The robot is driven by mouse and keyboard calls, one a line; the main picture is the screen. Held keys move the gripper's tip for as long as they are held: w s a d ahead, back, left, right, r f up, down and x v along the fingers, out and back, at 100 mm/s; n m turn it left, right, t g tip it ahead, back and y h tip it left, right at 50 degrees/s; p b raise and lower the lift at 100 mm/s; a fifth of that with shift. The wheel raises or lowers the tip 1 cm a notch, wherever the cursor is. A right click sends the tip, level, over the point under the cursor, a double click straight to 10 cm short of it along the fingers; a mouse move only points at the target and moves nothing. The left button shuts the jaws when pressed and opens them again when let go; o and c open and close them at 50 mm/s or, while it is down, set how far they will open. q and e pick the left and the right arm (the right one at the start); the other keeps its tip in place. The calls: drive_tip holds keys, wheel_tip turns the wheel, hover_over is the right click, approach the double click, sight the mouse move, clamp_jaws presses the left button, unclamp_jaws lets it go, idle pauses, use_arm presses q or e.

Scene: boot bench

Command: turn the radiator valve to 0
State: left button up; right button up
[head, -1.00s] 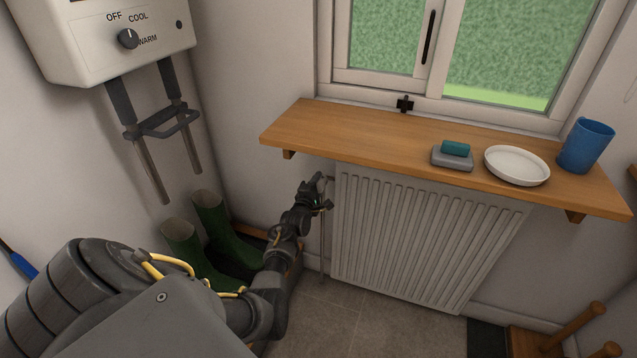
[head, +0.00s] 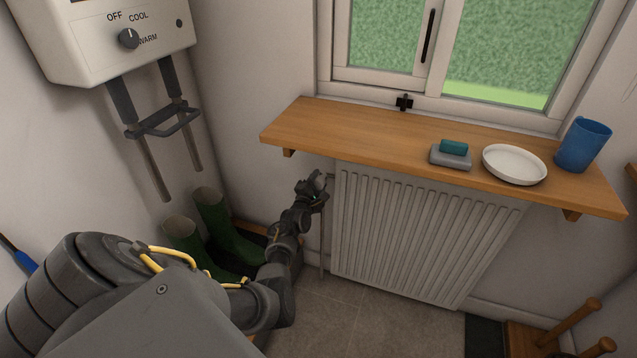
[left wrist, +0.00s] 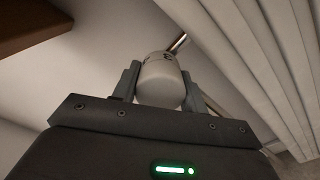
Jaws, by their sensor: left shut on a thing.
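The radiator valve (left wrist: 160,82) is a white rounded knob in the left wrist view, with a dark mark near its far end and a metal pipe behind it. My left gripper (left wrist: 158,86) is shut on the valve, one finger on each side. The mark is too small to read. In the head view my left gripper (head: 318,184) is at the upper left corner of the white ribbed radiator (head: 420,235), below the shelf, and hides the valve. My right gripper is not in view.
A wooden shelf (head: 350,130) overhangs the radiator and holds a soap dish (head: 450,162), a white plate (head: 514,164) and a blue cup (head: 582,146). A white heater box (head: 100,40) hangs at the upper left.

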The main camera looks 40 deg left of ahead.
use_arm(q)
drive_tip(key=o, duration=1)
drive_tip(key=shift+s, duration=0.1)
drive_tip(key=shift+s+d, duration=0.2)
drive_tip(key=shift+s, duration=0.15)
drive_tip(key=p+v, duration=0.1)
drive_tip(key=v, duration=0.8)
drive_tip(key=shift+s+p, duration=0.3)
drive_tip(key=shift+s, duration=0.1)
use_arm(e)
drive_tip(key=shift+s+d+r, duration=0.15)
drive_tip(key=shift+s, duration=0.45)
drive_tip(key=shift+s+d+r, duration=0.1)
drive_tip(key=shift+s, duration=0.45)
use_arm(q)
drive_tip(key=shift+d, duration=0.15)
